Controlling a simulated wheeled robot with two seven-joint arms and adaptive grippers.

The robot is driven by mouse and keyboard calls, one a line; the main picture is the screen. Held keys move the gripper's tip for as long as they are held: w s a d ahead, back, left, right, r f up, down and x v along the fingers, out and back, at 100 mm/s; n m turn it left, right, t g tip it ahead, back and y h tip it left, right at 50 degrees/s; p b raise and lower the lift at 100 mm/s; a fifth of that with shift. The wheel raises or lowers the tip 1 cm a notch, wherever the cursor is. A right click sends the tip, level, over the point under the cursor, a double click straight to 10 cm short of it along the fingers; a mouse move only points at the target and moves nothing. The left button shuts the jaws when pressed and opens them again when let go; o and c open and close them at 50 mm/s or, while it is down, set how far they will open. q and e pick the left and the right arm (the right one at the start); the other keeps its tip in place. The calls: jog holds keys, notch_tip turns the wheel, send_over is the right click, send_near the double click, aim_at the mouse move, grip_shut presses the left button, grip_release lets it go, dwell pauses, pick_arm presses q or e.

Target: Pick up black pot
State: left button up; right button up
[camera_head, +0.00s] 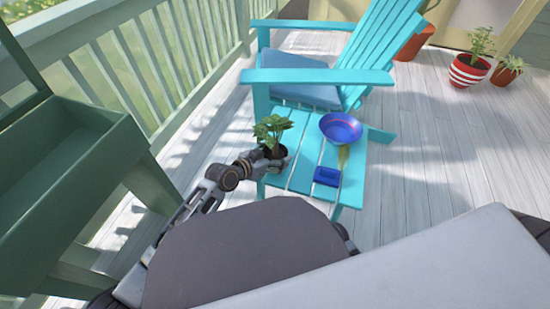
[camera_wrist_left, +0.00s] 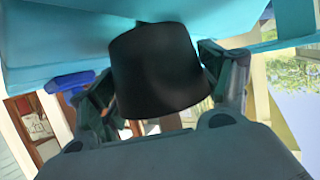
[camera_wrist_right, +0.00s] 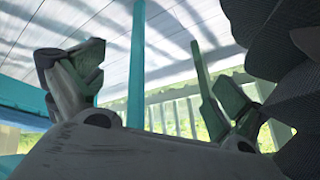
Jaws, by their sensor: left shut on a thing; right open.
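The black pot (camera_head: 276,152) with a leafy green plant (camera_head: 271,130) is at the left part of the turquoise table (camera_head: 303,150). My left gripper (camera_head: 277,160) is shut on the pot. In the left wrist view the dark pot (camera_wrist_left: 155,72) sits between the two fingers (camera_wrist_left: 165,85), one on each side. Whether the pot's base touches the tabletop is hard to tell. My right gripper (camera_wrist_right: 150,90) is open, with nothing between its fingers in the right wrist view. It is hidden in the head view.
A blue bowl (camera_head: 341,127) and a small blue box (camera_head: 327,176) are on the table to the right of the pot. A green planter stand (camera_head: 60,160) is at left. Potted plants (camera_head: 468,70) stand far right.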

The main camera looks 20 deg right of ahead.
aim_at(275, 140)
pick_arm(q)
jog(key=shift+r, duration=0.2)
pick_arm(e)
jog(key=shift+r, duration=0.1)
pick_arm(q)
jog(key=shift+r+p, duration=0.55)
jog(key=shift+r, duration=0.4)
notch_tip(275, 140, up, 7)
jog(key=p, duration=0.3)
jog(key=shift+f, duration=0.1)
jog(key=shift+r, duration=0.5)
pick_arm(e)
notch_tip(275, 140, up, 8)
jog(key=d+g+h, duration=0.1)
jog(key=shift+s+d+f+n+g, duration=0.2)
jog(key=shift+d+f+n+g, duration=0.1)
jog(key=shift+n, duration=0.1)
